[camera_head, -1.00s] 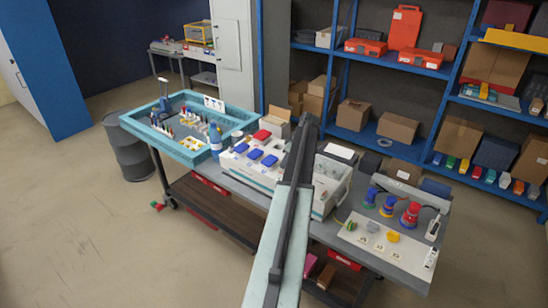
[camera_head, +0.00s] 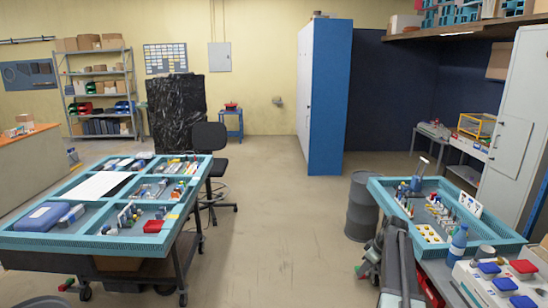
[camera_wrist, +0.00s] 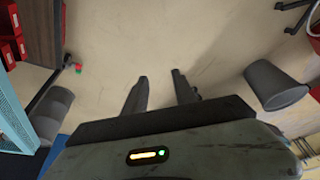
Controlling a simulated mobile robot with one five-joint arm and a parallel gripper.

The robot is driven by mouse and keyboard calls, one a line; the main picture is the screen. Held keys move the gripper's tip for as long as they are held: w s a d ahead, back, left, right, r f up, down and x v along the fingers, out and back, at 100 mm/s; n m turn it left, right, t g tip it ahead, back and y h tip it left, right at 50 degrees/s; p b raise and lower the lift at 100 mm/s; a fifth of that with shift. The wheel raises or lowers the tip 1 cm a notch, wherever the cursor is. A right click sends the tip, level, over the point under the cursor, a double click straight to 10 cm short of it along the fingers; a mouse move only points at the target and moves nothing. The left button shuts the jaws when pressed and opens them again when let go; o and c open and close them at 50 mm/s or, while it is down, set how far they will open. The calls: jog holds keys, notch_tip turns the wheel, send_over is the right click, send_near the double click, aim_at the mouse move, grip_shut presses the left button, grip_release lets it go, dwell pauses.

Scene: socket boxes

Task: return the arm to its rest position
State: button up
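My gripper (camera_wrist: 161,82) shows in the wrist view with its two dark fingers apart and nothing between them. Bare floor lies beyond the fingertips. In the head view, part of my arm (camera_head: 397,262) shows at the lower right, in front of the teal-rimmed workbench. The gripper's fingers cannot be made out in the head view.
A teal-edged bench (camera_head: 90,241) stands at the left. A workbench with a teal tray (camera_head: 510,242) stands at the right, beside a dark barrel (camera_head: 362,208). A chair (camera_head: 210,137) stands behind the left bench. The floor (camera_head: 290,240) between the benches is clear.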

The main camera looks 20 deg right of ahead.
jog(key=a+f+n+g+b, duration=0.2)
jog(key=a+f, duration=0.1)
jog(key=a, duration=2.7)
jog(key=s+a, duration=0.5)
jog(key=a, duration=0.4)
jog(key=s+m+g+h, duration=0.1)
jog(key=s+m, duration=0.6)
jog(key=s, duration=0.1)
jog(key=shift+a+f+h, duration=0.2)
jog(key=shift+f+h, duration=0.15)
jog(key=shift+h, duration=0.05)
